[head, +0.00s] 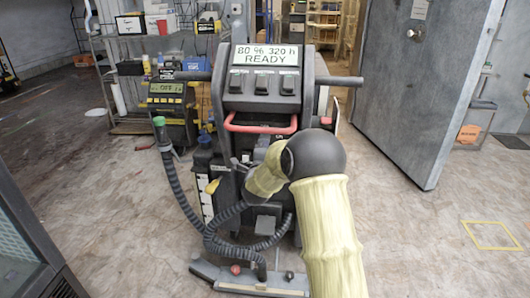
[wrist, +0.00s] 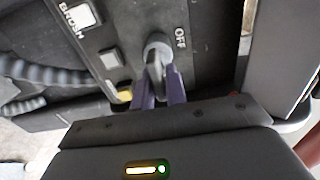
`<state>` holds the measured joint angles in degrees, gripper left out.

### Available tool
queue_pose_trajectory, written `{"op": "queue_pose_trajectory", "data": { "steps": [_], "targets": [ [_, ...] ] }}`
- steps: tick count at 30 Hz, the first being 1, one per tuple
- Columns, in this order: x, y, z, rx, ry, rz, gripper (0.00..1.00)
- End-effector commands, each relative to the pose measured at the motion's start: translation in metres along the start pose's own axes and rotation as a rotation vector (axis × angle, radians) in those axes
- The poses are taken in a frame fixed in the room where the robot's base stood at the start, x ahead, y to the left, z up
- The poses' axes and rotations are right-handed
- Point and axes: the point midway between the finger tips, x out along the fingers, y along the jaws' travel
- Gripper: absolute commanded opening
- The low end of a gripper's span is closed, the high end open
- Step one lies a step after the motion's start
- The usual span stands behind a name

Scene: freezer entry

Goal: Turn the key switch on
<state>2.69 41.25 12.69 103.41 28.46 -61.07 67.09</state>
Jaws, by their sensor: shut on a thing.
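The key switch (wrist: 157,50) is a round grey knob on the dark panel of the floor machine, seen in the wrist view. An "OFF" label (wrist: 180,38) is printed to its right. My gripper (wrist: 160,92) has its two purple fingers on either side of the grey key and is shut on it. The fingers hide part of the key, so its exact angle is hard to tell. In the head view the floor machine (head: 262,98) stands in front of me, and my arm hides the switch and the gripper.
The machine's display (head: 266,56) reads "80 % 320 h READY". A red handle (head: 260,127) crosses its front and a ribbed hose (head: 178,190) hangs at its left. A "BRUSH" button (wrist: 86,15) sits left of the switch.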

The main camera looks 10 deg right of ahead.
Motion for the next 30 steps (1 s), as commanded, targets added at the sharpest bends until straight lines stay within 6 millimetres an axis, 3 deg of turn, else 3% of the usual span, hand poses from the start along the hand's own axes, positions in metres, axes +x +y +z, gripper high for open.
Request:
{"op": "queue_pose_trajectory", "data": {
  "steps": [3,4,6,7,20,30],
  "targets": [
    [-0.001,0.002,0.002,-0.001,-0.004,0.004,0.00],
    [-0.001,0.002,0.002,-0.001,-0.004,0.004,0.16],
    [-0.001,0.002,0.002,-0.001,-0.003,0.004,0.30],
    [-0.001,0.002,0.002,-0.001,-0.003,0.004,0.31],
    [-0.009,0.000,0.001,-0.002,-0.002,0.001,0.31],
    [-0.062,-0.001,0.001,-0.003,-0.003,0.003,0.31]
  ]
}}
